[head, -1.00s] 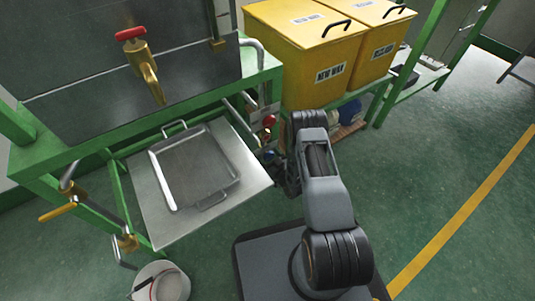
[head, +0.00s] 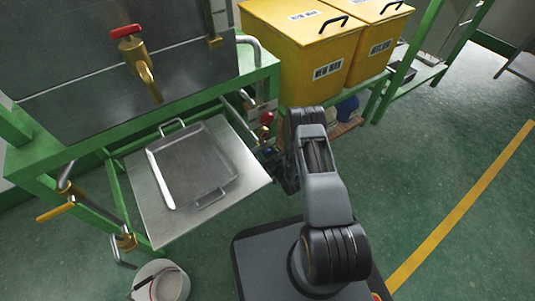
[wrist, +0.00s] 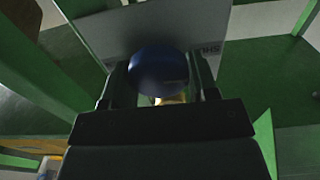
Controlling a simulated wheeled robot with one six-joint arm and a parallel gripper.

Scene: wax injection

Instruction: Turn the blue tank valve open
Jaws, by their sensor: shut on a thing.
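The blue tank valve (wrist: 158,72) is a round blue knob with a brass-coloured stem below it in the wrist view. My gripper (wrist: 160,88) is shut on it, with one dark finger on each side of the knob. In the head view the valve is a small bluish spot (head: 269,152) beside the green frame, mostly hidden by my arm. My gripper (head: 284,176) is dark and low there, and its fingers cannot be made out. How far the valve is turned cannot be told.
A red valve knob (head: 267,118) sits just above the blue one. A grey plate with partly visible lettering (wrist: 120,38) lies behind the knob. A metal tray (head: 150,165) rests on a shelf to the left. Yellow bins (head: 300,60) stand behind. Green floor is free at right.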

